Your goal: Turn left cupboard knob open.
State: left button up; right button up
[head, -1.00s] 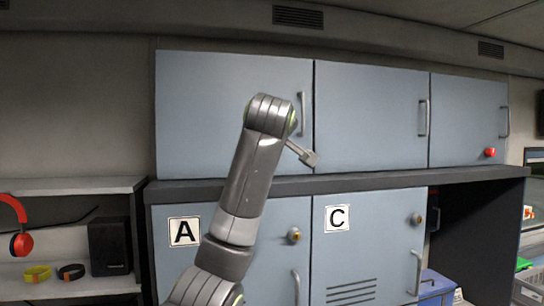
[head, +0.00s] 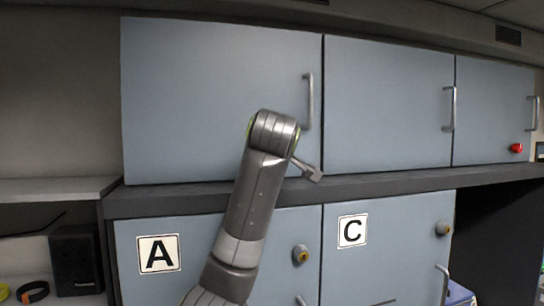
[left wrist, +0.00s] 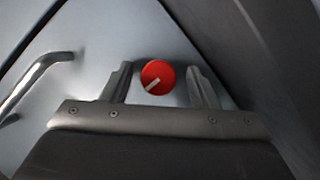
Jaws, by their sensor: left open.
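In the left wrist view a round red knob (left wrist: 158,77) with a pale slanted pointer mark sits on a blue-grey door. My left gripper (left wrist: 160,68) is open, with one finger on each side of the knob in the picture; I cannot tell whether they touch it. In the head view my left arm stands before the upper left cupboard door (head: 200,90). Its wrist covers that door's lower right part, so the knob and fingertips are hidden there. My right gripper is not in view.
A metal handle (left wrist: 32,82) lies left of the knob. A dark ledge (head: 400,183) runs below the upper doors. Another red knob (head: 516,148) is on the upper right door. Lower doors marked A (head: 158,254) and C (head: 352,231) have greyish knobs.

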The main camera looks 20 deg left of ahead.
pick_arm(q)
jog(key=shift+s+d+r, duration=0.15)
jog(key=shift+s+r, duration=0.05)
jog(key=shift+s, duration=0.3)
jog(key=shift+c, duration=0.6)
jog(key=c, duration=0.8)
jog(key=shift+c, duration=0.3)
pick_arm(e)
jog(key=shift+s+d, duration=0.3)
